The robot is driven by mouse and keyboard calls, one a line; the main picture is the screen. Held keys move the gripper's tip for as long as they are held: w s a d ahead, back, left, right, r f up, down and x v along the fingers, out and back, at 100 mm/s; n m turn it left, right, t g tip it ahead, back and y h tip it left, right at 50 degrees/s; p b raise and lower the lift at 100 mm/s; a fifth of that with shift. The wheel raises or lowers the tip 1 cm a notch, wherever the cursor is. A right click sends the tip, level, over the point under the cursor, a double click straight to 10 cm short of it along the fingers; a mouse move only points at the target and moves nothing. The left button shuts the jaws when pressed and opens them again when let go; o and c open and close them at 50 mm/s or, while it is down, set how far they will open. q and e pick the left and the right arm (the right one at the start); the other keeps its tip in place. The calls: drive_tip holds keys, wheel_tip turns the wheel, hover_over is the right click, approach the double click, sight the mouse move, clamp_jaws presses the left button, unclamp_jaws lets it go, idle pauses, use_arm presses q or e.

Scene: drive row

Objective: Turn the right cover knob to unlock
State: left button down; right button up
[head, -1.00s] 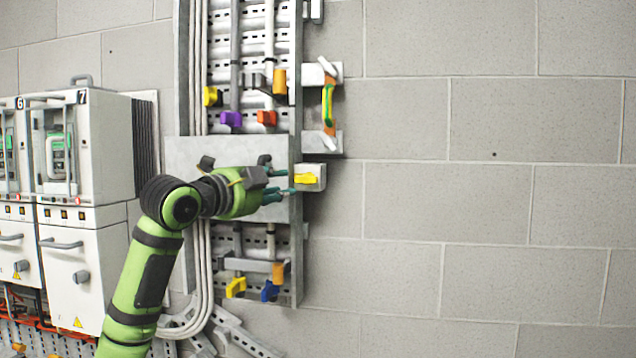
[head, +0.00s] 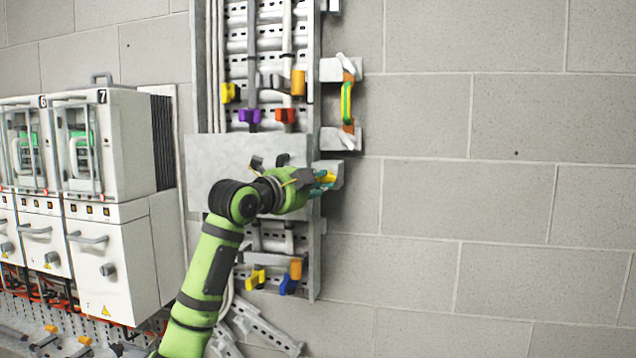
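The flat grey cover plate (head: 212,165) is upright across the wall-mounted rail panel. At its right edge is a pale grey block (head: 336,172) with a yellow knob (head: 328,178) on it, the right cover knob. The knob is partly hidden by my fingers, so its angle is hard to read. My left gripper (head: 322,181) reaches in from the left, its teal fingertips at the knob, one above and one below. Whether they press on it cannot be told. My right gripper is not in view.
Yellow, purple and red knobs (head: 285,115) sit above the cover; yellow and blue knobs (head: 288,284) sit below. A green-yellow strap (head: 347,102) hangs at the upper right. White cabinets (head: 115,240) stand at left. The block wall (head: 480,230) at right is clear.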

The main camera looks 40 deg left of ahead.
use_arm(q)
drive_tip(key=shift+f, duration=0.1)
drive_tip(key=n+y+b, duration=0.3)
drive_tip(key=n, duration=0.4)
drive_tip(key=n+t+y+b, duration=0.1)
drive_tip(key=n+y+b, duration=0.2)
drive_tip(key=n, duration=0.4)
drive_tip(key=d+n+y+b, duration=0.1)
drive_tip(key=n+y+b, duration=0.1)
drive_tip(key=n, duration=0.6)
drive_tip(key=shift+w+f+t+y+b, duration=0.15)
drive_tip(key=shift+w+t+y+b, duration=0.25)
drive_tip(key=shift+b, duration=0.4)
drive_tip(key=shift+n, duration=0.4)
drive_tip(key=c, duration=1.4)
unclamp_jaws()
drive_tip(key=shift+s, duration=0.1)
drive_tip(key=shift+d, duration=0.1)
